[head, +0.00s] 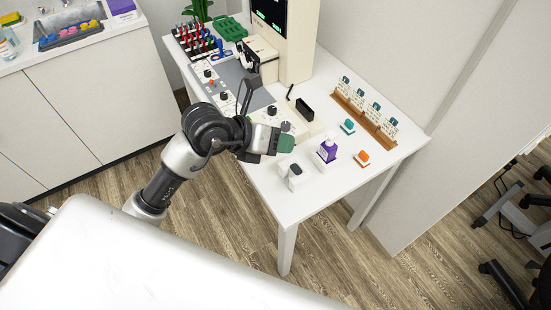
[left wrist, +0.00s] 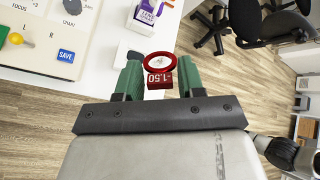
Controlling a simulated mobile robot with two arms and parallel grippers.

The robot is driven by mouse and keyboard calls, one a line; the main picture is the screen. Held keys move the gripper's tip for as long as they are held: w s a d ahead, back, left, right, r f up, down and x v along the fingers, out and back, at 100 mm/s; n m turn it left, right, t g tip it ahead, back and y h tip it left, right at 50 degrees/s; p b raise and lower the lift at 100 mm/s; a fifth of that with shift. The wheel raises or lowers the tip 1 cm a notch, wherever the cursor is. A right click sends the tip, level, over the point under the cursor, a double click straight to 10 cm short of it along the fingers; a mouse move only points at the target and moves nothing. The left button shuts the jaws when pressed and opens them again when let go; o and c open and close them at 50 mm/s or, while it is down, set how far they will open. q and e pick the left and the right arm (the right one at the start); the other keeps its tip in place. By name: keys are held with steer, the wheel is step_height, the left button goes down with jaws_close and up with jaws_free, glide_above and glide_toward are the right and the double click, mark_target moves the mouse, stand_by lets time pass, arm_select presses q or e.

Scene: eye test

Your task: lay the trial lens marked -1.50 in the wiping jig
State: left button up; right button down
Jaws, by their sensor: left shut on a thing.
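My left gripper (head: 284,145) is above the front edge of the white table (head: 270,187) in the head view. In the left wrist view its green fingers (left wrist: 159,80) are shut on a red-rimmed trial lens (left wrist: 160,62). The lens has a round clear window and a red tab reading -1.50 between the fingers. I cannot make out the lens in the head view. I cannot tell for certain which thing is the wiping jig. My right gripper is in neither view.
A white item with a dark top (head: 294,172), a purple-and-white container (head: 327,150), an orange-topped box (head: 361,158) and a teal-topped box (head: 347,127) stand right of the gripper. A wooden card rack (head: 383,134) stands behind. A control panel (head: 226,97) lies left. Bare tabletop shows between them.

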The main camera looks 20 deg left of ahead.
mark_target(295, 174)
arm_select(q)
step_height(295, 174, down, 9)
steer(key=w+d+m+t+h+b, duration=0.1)
steer(key=m+t+h+b, duration=0.1)
steer(key=m+t+b, duration=0.3)
steer(key=shift+w+m+h+b, duration=0.2)
steer(key=shift+m+h+b, duration=0.1)
steer(key=shift+m+b, duration=0.35)
steer(key=shift+f, duration=0.1)
